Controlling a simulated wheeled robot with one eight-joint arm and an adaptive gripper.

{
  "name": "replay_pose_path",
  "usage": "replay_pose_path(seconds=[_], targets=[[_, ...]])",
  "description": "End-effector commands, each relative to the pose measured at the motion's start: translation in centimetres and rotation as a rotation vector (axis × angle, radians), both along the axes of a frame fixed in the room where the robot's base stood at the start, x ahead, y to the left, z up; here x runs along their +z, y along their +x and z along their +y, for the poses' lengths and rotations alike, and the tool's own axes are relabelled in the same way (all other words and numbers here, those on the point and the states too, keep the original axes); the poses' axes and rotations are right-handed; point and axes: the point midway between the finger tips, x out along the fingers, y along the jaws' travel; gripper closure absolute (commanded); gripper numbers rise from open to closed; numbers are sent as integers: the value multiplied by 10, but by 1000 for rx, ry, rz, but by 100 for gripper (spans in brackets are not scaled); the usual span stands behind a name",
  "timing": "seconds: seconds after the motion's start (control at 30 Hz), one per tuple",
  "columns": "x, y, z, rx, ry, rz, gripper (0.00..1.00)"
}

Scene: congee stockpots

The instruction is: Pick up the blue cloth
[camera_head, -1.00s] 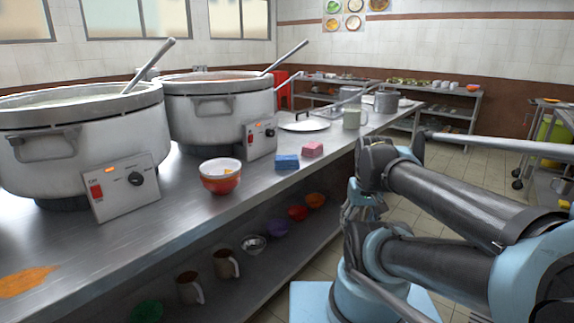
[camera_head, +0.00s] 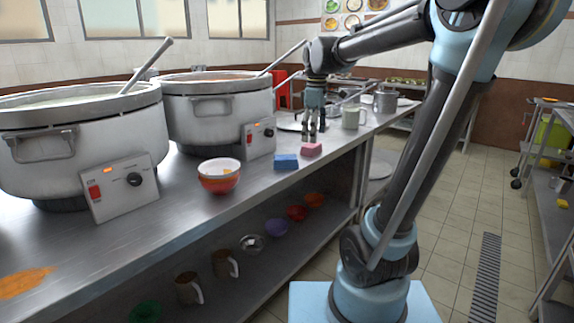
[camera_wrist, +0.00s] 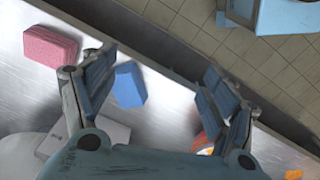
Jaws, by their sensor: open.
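The blue cloth (camera_head: 286,162) is a small folded block lying flat on the steel counter near its front edge. A pink cloth (camera_head: 311,149) lies just right of and behind it. My gripper (camera_head: 313,138) is above the counter, close to the pink cloth and pointing down, with nothing between its fingers. In the wrist view my gripper (camera_wrist: 165,95) has its fingers spread wide. The blue cloth (camera_wrist: 130,85) shows there between the fingers, near the left one, and the pink cloth (camera_wrist: 50,46) is outside, at the left.
Two large stockpots (camera_head: 215,110) with control boxes stand behind and left of the cloths. A red-and-orange bowl stack (camera_head: 219,184) sits left of the blue cloth. A mug (camera_head: 352,118) stands to the right. Mugs and bowls fill the lower shelf (camera_head: 262,268).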

Motion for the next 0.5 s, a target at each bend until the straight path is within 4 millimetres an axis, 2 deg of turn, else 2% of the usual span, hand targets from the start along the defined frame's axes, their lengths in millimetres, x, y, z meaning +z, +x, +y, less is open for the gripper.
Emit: replay_pose_path(seconds=[0.03,0.2,0.33,0.5], targets=[[7,14,12,59,-4,6,22],[24,53,48,263,-16,27,22],[32,73,70,381,-24,40,22],[36,87,87,466,-27,48,22]])
